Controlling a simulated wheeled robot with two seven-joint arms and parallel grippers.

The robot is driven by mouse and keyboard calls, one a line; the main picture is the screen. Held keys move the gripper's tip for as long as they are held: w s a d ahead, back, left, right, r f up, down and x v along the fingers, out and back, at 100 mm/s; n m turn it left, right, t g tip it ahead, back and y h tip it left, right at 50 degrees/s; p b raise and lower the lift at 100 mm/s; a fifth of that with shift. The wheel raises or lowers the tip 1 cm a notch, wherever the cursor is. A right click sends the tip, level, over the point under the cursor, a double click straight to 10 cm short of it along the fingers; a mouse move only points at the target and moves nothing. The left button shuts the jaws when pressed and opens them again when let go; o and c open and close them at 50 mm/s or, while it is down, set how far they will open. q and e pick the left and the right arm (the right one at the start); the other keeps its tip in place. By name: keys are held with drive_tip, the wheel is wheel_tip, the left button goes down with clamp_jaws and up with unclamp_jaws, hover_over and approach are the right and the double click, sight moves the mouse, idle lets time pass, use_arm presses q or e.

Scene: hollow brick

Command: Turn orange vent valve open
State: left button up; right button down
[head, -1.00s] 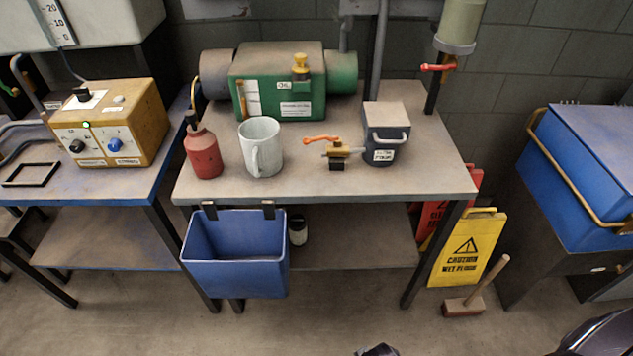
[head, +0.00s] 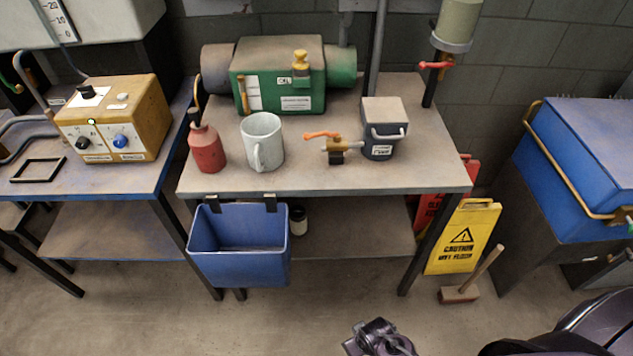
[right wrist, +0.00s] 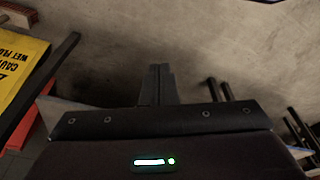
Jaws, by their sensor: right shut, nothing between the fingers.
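A small brass valve (head: 338,148) with an orange lever handle (head: 322,134) sits on the middle table, its lever pointing left. It is beside a dark grey box (head: 380,138) with a light lid and a handle. My right gripper (right wrist: 157,84) is shut and empty in the right wrist view, over bare floor. In the head view my right gripper (head: 378,338) shows at the bottom edge, well in front of the table and far below the valve. My left gripper is not in view.
A white mug (head: 262,142), a red bottle (head: 206,147) and a green machine (head: 290,75) stand on the table (head: 330,188). A blue bin (head: 238,262) hangs on its front edge. A red lever (head: 436,65) is on a post at the back right. A yellow sign (head: 462,240) stands right.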

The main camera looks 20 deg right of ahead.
drive_tip(key=w+r+t+p, duration=0.15)
drive_tip(key=w+r, duration=0.35)
drive_tip(key=r, duration=0.7)
drive_tip(key=w+r+p, duration=0.2)
drive_tip(key=w+r, duration=0.3)
drive_tip(key=r, duration=0.8)
wheel_tip(320, 180, up, 24)
drive_tip(key=m+t+p, duration=0.1)
drive_tip(key=m+t, duration=0.1)
drive_tip(key=t, duration=0.3)
hover_over(321, 134)
drive_tip(key=s+a, duration=0.1)
drive_tip(key=s, duration=0.1)
drive_tip(key=x, duration=1)
drive_tip(key=s+p, duration=0.1)
drive_tip(key=s, duration=0.1)
drive_tip(key=s+p, duration=0.1)
drive_tip(key=s, duration=0.1)
drive_tip(key=shift+s+d+f, duration=0.15)
drive_tip(key=shift+f, duration=0.05)
drive_tip(key=shift+s+p, duration=0.15)
drive_tip(key=shift+p, duration=0.5)
